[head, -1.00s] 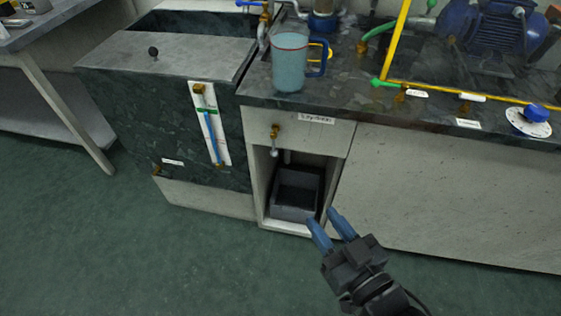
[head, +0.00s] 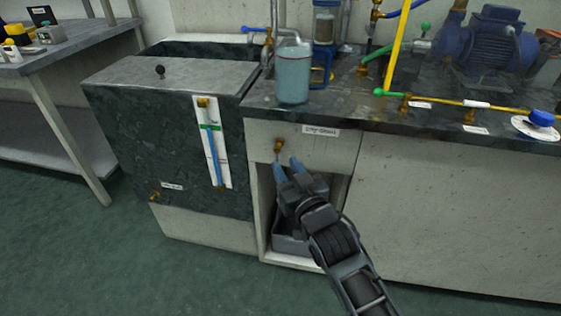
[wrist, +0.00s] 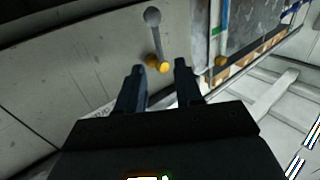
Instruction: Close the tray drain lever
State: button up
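The tray drain lever shows in the wrist view as a grey rod with a round grey knob (wrist: 153,18) on a brass valve body (wrist: 157,64). In the head view, the brass body (head: 279,146) sits on the cabinet front beside a printed label (head: 321,131); the rod and knob are mostly hidden by my gripper. My gripper (head: 287,163) is just below the brass body in the head view. In the wrist view, its two fingers (wrist: 160,66) are apart and empty, with the brass body between the tips in the picture. I cannot tell whether they touch it.
A grey bin (head: 289,244) stands in the open cubby behind my gripper. The dark tank with a blue sight gauge (head: 213,142) is at the left. Floor in front is clear.

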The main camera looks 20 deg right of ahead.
aim_at(278, 156)
jog(key=shift+w+b, duration=0.45)
jog(key=shift+w, duration=1.75)
grip_shut()
